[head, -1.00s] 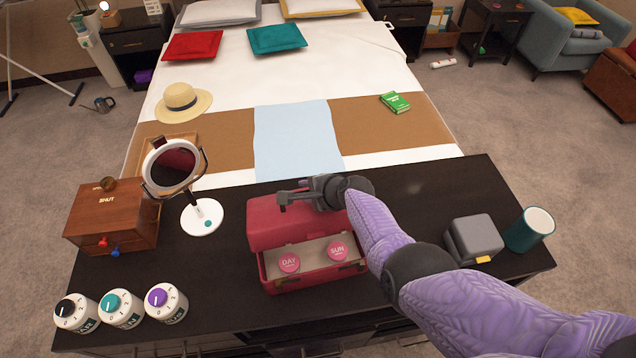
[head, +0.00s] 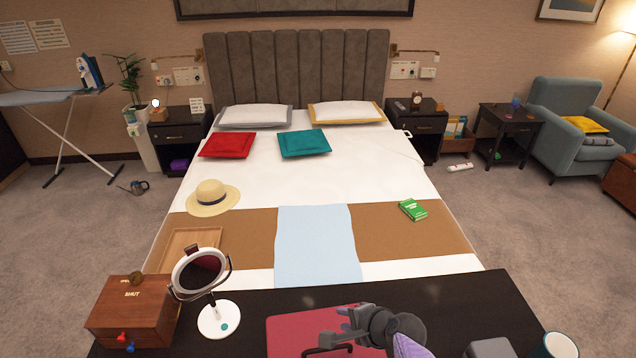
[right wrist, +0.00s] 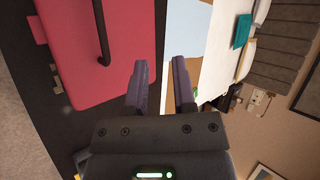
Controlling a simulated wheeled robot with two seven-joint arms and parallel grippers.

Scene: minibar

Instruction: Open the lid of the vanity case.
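The vanity case (head: 292,332) is red and stands on the dark dresser, cut off by the lower edge of the head view. Its red lid (right wrist: 128,40) shows its outer top, with a dark arched handle (right wrist: 102,35) and small clasps at the left edge in the right wrist view. The lid looks down over the case; no interior shows, though the front is out of the head view. My right gripper (head: 340,328) is over the lid's right part in the head view. Its fingers (right wrist: 161,80) are apart and empty, beside the lid in the right wrist view. My left gripper is not in view.
On the dresser (head: 250,303), a round mirror (head: 200,272) and a wooden box (head: 135,312) stand left of the case. A grey box (head: 490,348) and a teal mug (head: 558,346) stand to the right. The bed (head: 330,190) lies behind.

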